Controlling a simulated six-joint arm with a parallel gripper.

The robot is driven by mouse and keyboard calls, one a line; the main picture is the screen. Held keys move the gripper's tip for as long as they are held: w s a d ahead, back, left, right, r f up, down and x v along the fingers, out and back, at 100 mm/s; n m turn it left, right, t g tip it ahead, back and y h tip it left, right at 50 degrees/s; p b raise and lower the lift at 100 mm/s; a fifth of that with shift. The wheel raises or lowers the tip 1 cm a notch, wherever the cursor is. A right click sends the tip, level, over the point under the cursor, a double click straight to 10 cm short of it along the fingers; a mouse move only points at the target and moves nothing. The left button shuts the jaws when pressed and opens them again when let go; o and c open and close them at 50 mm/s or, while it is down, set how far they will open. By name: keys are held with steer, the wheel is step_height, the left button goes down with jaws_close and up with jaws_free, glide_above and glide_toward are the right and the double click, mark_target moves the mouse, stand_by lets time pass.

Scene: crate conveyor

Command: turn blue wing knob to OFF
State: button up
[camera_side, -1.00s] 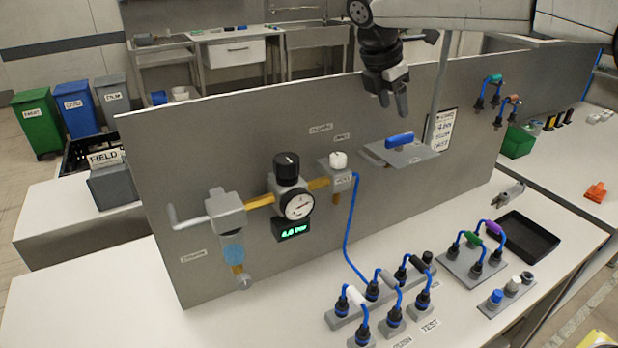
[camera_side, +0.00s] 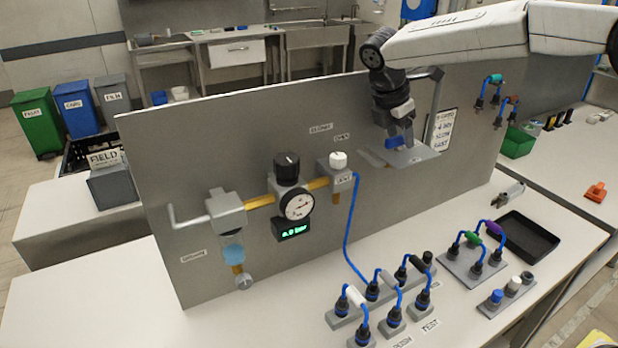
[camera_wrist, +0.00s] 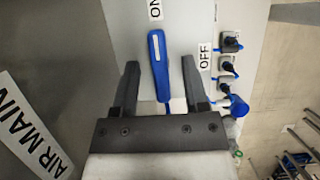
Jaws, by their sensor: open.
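The blue wing knob (camera_side: 393,143) sits on a grey plate (camera_side: 420,155) on the upright panel. In the wrist view the long blue knob (camera_wrist: 158,62) points up towards the ON label (camera_wrist: 155,9). The OFF label (camera_wrist: 204,57) is to its right. My gripper (camera_side: 398,138) is down at the knob and hides part of it in the side view. In the wrist view my gripper (camera_wrist: 160,66) is open, with one finger on each side of the knob and a gap showing on both sides.
A round gauge (camera_side: 298,205) and a white knob (camera_side: 338,160) are on the panel to the left. Several blue-hosed connectors (camera_side: 372,290) stand on the bench below. A black tray (camera_side: 522,238) lies at the right. An AIR MAIN sign (camera_wrist: 30,130) is at left in the wrist view.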

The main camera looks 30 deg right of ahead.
jaws_close()
steer(key=shift+m, duration=0.5)
steer(key=shift+w+m+g+y, duration=0.15)
steer(key=shift+m+g, duration=0.4)
steer(key=shift+m, duration=0.7)
steer(key=shift+s+m+g+y, duration=0.1)
steer(key=shift+m+g+y, duration=0.3)
steer(key=shift+m, duration=0.85)
jaws_free()
steer(key=shift+h, duration=0.25)
